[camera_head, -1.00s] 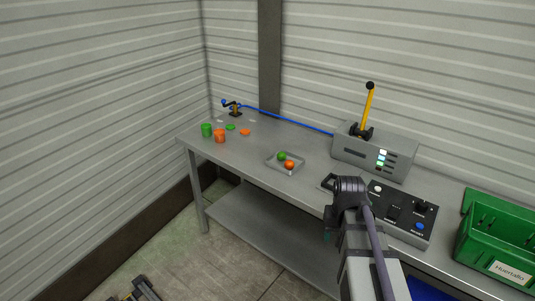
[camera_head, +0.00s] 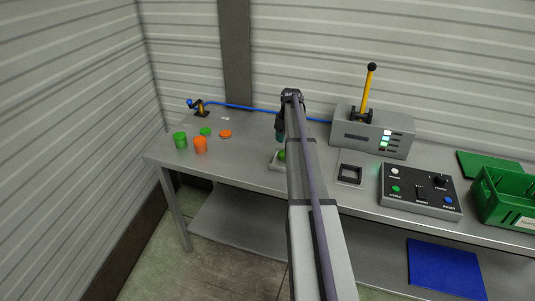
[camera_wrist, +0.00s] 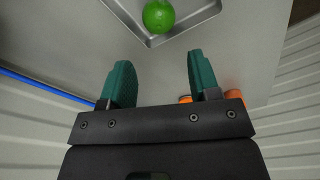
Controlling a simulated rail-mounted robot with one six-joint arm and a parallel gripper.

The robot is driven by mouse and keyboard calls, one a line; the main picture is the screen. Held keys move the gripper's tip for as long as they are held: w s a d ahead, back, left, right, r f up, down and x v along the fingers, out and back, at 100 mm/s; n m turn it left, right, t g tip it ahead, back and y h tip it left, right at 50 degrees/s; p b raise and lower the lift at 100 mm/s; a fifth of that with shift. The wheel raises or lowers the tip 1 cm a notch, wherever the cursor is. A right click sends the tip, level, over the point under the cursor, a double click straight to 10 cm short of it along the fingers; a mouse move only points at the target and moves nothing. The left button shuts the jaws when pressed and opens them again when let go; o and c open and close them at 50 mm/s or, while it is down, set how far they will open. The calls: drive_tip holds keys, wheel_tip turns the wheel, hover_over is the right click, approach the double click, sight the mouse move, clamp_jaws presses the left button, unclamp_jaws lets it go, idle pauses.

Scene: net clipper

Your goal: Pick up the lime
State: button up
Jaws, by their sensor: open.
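The lime (camera_wrist: 158,16) is a round green fruit lying in a shallow grey metal tray (camera_wrist: 152,40). In the wrist view it is at the top edge, ahead of the fingertips and roughly between their lines. My gripper (camera_wrist: 160,72) is open and empty, with two green fingers apart and not touching the lime. In the head view my arm hides most of the tray (camera_head: 275,166), and only a sliver of the lime (camera_head: 281,155) shows. My gripper (camera_head: 279,136) is above the tray there. The orange fruit seen earlier in the tray is hidden now.
A green cup (camera_head: 180,141) and an orange cup (camera_head: 200,146) stand at the table's left, with green (camera_head: 205,132) and orange (camera_head: 225,134) lids behind. A grey lever box (camera_head: 373,132), a control panel (camera_head: 419,190) and a green crate (camera_head: 505,196) are on the right.

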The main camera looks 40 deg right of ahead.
sight(283, 151)
wheel_tip(283, 151, down, 5)
drive_tip(key=b, duration=0.5)
drive_tip(key=shift+f, duration=0.15)
drive_tip(key=shift+w+f+b, duration=0.1)
drive_tip(key=shift+f+b, duration=0.25)
drive_tip(key=shift+b, duration=0.2)
drive_tip(key=shift+w, duration=0.1)
drive_tip(key=f+b, duration=0.5)
drive_tip(key=shift+w+f, duration=0.15)
drive_tip(key=shift+w, duration=0.1)
drive_tip(key=shift+r, duration=0.3)
drive_tip(key=c, duration=0.6)
